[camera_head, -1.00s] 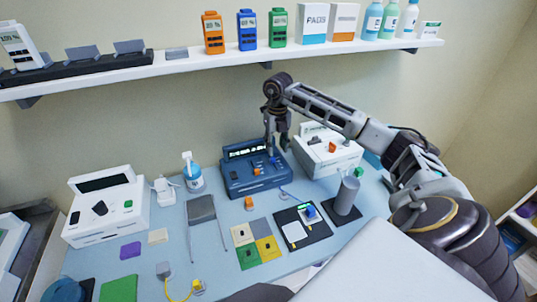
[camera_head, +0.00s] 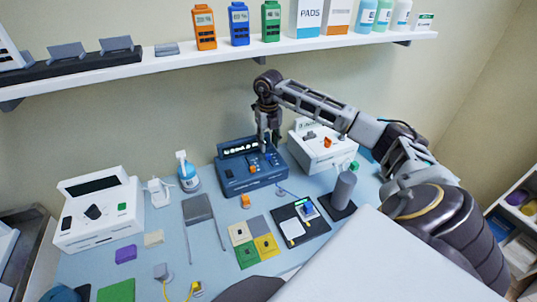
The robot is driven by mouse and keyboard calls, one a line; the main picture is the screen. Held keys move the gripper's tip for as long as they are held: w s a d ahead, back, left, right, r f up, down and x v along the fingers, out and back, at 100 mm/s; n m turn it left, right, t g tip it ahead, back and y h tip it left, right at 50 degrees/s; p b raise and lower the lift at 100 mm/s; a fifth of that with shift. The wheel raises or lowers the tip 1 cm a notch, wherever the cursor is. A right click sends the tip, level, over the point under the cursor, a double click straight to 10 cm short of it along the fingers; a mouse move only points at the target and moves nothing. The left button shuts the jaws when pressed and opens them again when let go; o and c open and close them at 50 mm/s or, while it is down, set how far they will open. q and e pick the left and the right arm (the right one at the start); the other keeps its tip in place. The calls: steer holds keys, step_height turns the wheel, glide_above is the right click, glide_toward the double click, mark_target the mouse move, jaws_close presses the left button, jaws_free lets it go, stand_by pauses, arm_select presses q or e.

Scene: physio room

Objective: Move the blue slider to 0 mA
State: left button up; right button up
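A dark blue device (camera_head: 243,182) with a lit display stands at the back middle of the blue table. Small controls show on its sloped face: an orange one (camera_head: 253,169) and blue ones to its right. The blue slider is too small to tell apart surely, and its setting cannot be read. My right gripper (camera_head: 268,148) points down over the right part of this device, its fingertips at or just above the blue controls. Whether it touches or grips one cannot be told. My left gripper is not in view.
White devices stand left (camera_head: 98,215) and right (camera_head: 322,158) of the blue one. A pump bottle (camera_head: 187,173) is close on its left. A shelf (camera_head: 190,62) runs above.

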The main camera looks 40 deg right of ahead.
mark_target(269, 155)
steer(key=shift+f+p, duration=0.4)
steer(key=shift+f, duration=2.7)
jaws_close()
